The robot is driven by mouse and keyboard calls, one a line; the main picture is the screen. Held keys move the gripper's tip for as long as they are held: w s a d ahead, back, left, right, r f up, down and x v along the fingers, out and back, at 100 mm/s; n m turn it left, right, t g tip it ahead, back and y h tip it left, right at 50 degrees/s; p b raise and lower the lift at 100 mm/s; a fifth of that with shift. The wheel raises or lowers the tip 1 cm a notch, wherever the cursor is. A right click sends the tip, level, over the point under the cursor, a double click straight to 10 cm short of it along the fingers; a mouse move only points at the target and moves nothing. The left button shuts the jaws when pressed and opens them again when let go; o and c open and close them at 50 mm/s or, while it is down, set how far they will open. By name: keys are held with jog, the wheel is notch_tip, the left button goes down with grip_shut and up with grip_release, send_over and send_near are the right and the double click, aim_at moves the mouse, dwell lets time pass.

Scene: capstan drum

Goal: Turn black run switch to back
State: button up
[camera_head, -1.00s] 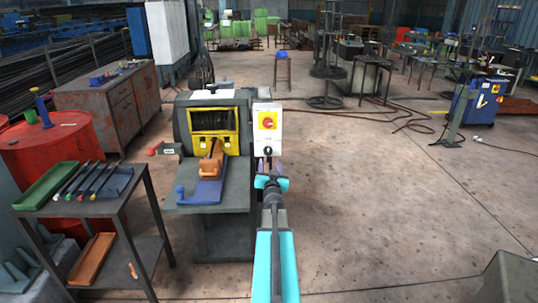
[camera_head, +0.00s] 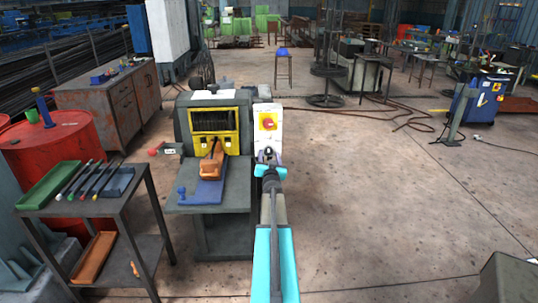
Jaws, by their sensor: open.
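The capstan machine (camera_head: 185,130) has a pale control box (camera_head: 263,112) on its right side. A red rotary switch on a yellow plate (camera_head: 267,123) sits on the box's upper part. The small black run switch (camera_head: 268,150) is low on the box, and my gripper partly hides it. My gripper (camera_head: 268,157) is open, right in front of the switch. I cannot tell whether its fingers touch the switch, nor which way the lever points.
A yellow-framed opening (camera_head: 214,122) and a blue slide with an orange block (camera_head: 212,163) are left of the box. A red-knobbed lever (camera_head: 156,151) sticks out left. A dark cart (camera_head: 85,203) with trays stands at left.

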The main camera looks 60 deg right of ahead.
jog(key=shift+x, duration=0.95)
jog(key=c, duration=1.1)
jog(key=shift+o, duration=0.2)
